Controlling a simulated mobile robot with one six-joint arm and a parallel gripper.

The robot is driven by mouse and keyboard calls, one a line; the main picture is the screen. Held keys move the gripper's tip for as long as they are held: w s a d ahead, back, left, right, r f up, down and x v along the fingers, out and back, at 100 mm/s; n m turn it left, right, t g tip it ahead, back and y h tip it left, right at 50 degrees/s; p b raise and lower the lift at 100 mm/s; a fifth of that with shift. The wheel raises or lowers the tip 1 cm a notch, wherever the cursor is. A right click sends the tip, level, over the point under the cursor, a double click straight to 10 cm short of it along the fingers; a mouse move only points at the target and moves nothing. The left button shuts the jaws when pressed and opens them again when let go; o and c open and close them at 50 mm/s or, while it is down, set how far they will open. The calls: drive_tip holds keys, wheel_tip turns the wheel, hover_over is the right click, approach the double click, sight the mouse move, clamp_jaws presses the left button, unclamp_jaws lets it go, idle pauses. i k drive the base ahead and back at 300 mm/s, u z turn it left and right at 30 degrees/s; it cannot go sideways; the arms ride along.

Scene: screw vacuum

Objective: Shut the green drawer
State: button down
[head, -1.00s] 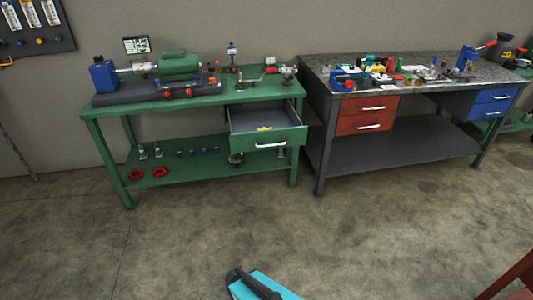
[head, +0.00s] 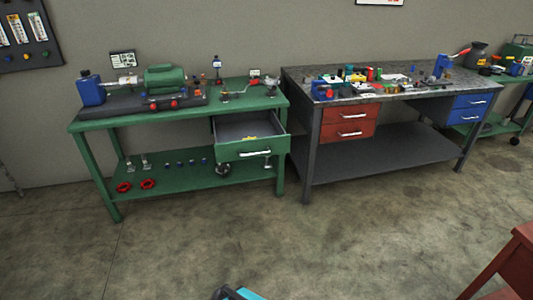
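The green drawer (head: 252,149) hangs under the right end of the green workbench (head: 190,180). It is pulled out, with its grey inside showing and a small yellow item (head: 249,138) in it. A pale bar handle (head: 255,153) runs across its front. At the bottom edge of the head view a dark and light-blue part (head: 238,293), likely of my arm, is cut off by the frame. It is well in front of the drawer and apart from it. My gripper's fingers cannot be made out.
A dark workbench (head: 380,160) with red drawers (head: 348,123) and blue drawers (head: 468,109) stands to the right. A green motor (head: 165,79) and fittings stand on the green bench. A red-brown piece of furniture (head: 508,270) is at lower right. The concrete floor (head: 330,245) before the drawer is clear.

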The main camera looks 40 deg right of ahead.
sight(230, 129)
drive_tip(key=i, duration=1.35)
drive_tip(key=z, duration=0.05)
